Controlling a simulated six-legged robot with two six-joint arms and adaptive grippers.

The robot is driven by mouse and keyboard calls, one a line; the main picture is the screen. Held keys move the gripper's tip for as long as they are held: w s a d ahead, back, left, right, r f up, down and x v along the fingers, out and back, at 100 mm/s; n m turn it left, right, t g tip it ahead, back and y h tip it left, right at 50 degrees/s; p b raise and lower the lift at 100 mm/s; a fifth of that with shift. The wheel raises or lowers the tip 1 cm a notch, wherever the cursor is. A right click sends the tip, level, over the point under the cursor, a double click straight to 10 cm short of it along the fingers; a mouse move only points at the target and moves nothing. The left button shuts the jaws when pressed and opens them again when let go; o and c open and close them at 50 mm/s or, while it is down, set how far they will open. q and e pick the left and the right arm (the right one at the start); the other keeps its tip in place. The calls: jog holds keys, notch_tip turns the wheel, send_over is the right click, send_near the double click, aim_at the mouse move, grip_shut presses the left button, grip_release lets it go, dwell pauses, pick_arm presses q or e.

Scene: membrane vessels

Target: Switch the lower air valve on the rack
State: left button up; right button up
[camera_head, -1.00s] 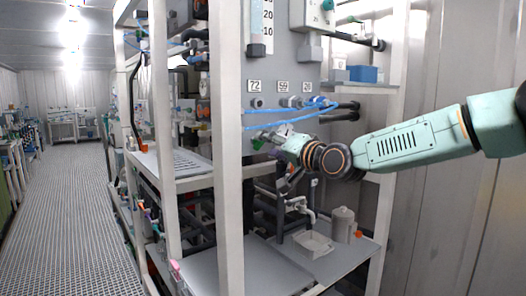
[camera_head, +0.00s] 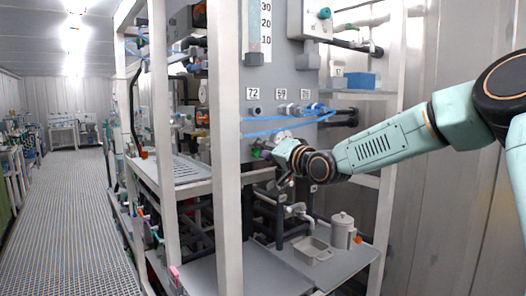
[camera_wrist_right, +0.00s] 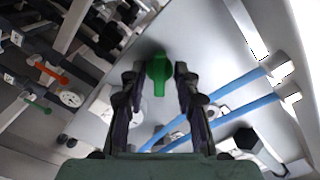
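A green valve handle (camera_wrist_right: 158,72) sits on the grey rack panel, in the upper middle of the right wrist view. My right gripper (camera_wrist_right: 158,78) is open, with one dark finger on each side of the handle; small gaps show between fingers and handle. In the head view my right gripper (camera_head: 268,158) is at the panel, below the blue tubes, and a bit of the green handle (camera_head: 257,147) shows beside it. The gripper hides much of the valve. My left gripper is not in view.
Blue tubes (camera_head: 285,122) run across the panel just above the gripper. A white rack post (camera_head: 228,150) stands left of it. Below are a tap (camera_head: 299,211), a small tray (camera_head: 311,250) and a grey canister (camera_head: 342,230) on the lower shelf.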

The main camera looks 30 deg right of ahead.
grip_shut()
jog(key=shift+m+p, duration=2.2)
jog(key=shift+m, duration=1.9)
